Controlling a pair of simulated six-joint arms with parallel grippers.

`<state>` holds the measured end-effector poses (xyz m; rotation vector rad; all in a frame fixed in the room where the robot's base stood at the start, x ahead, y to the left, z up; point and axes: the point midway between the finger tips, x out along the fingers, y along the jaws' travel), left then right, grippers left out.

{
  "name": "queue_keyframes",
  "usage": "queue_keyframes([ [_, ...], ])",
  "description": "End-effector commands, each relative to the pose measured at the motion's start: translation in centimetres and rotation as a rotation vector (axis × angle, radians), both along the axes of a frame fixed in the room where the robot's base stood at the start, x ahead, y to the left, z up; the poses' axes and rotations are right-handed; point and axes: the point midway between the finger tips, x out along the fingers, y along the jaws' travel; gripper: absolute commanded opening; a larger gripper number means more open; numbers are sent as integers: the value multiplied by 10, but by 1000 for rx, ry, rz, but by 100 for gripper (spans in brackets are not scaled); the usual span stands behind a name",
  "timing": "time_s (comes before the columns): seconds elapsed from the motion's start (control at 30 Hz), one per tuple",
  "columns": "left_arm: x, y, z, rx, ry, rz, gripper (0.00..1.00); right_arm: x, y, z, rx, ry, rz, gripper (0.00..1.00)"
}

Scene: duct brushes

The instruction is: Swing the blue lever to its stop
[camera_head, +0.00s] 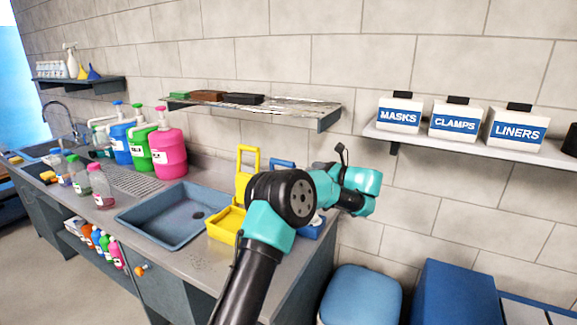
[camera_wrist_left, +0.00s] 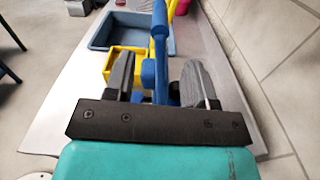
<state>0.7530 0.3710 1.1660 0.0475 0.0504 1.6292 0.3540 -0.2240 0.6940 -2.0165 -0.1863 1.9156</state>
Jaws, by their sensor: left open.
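The blue lever (camera_wrist_left: 160,45) stands up between the fingers of my left gripper (camera_wrist_left: 158,80) in the left wrist view. The fingers are apart, one on each side of it; I cannot tell whether either touches it. In the head view only the top of a blue handle (camera_head: 282,163) and a blue base (camera_head: 314,229) show around my left arm, which hides the middle. The gripper's fingers are hidden there. A yellow lever (camera_head: 247,160) with a yellow tray-like base (camera_head: 226,224) stands just left of the blue one. My right gripper is in neither view.
A blue-grey sink (camera_head: 172,215) lies left of the yellow base. Pink (camera_head: 169,150), green and blue pump jugs stand behind it. A wall shelf (camera_head: 285,106) hangs above the levers. Blue bins (camera_head: 360,297) stand on the right below the counter end.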

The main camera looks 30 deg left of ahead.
Motion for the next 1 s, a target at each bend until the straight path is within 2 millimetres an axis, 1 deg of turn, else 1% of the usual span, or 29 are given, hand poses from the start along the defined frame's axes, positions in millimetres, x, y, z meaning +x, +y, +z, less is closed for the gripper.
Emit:
queue_keyframes([
  [0.03, -1, 10, 0, 0, 1, 3, 51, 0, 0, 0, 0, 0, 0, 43],
  [0.2, -3, 39, 0, 0, 1, 3, 51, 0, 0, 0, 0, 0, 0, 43],
  [0.4, -5, 72, 0, 0, 1, 3, 51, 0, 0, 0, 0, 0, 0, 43],
  [0.5, -5, 85, -1, 0, 1, 2, 51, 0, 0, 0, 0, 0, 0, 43],
  [0.7, -6, 98, 0, 0, 1, 0, 51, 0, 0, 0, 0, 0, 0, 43],
  [0.97, -6, 99, 0, 0, 1, 0, 51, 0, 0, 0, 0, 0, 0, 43],
  [1.0, -6, 99, 0, 0, 1, 0, 49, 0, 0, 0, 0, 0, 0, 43],
])
